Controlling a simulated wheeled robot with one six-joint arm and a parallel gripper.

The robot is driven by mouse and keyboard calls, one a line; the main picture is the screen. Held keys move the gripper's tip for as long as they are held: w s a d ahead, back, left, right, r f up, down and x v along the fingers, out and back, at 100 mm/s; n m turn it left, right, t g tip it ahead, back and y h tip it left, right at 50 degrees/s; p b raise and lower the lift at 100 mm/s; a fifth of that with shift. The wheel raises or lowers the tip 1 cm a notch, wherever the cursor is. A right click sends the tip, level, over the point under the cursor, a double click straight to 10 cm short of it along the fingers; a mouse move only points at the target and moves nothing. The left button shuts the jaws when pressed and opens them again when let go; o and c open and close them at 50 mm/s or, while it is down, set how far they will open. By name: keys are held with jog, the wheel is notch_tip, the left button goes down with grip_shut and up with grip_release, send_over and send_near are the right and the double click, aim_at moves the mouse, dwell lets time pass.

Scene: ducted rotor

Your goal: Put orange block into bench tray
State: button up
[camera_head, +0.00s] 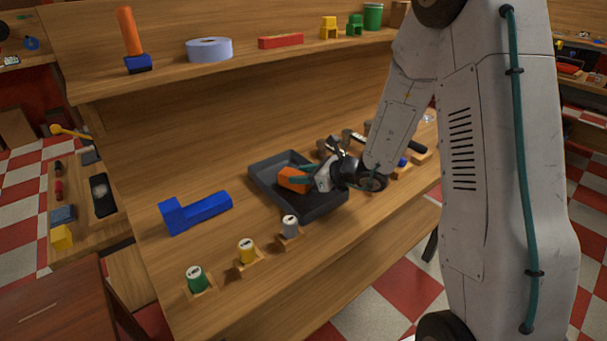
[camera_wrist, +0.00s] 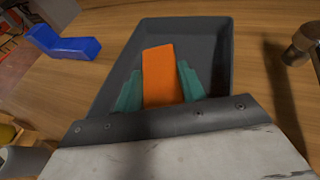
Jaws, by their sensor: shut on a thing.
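The orange block (camera_head: 294,180) is held between the teal fingers of my gripper (camera_head: 300,180). It also shows in the wrist view (camera_wrist: 159,75), with one finger of my gripper (camera_wrist: 160,88) on each side of it. My gripper is shut on the block. The dark grey bench tray (camera_head: 262,182) lies on the wooden bench. In the wrist view the tray (camera_wrist: 215,50) surrounds the block on the picture. The block is over the tray's inside; I cannot tell whether it touches the tray floor.
A blue angled piece (camera_head: 195,211) lies left of the tray. Green (camera_head: 196,279), yellow (camera_head: 247,251) and grey (camera_head: 290,226) cans stand along the bench front. A hammer (camera_wrist: 303,42) and other tools lie right of the tray. A shelf (camera_head: 170,73) runs above the bench.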

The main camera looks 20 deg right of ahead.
jog(key=o, duration=1)
jog(key=shift+f, duration=0.1)
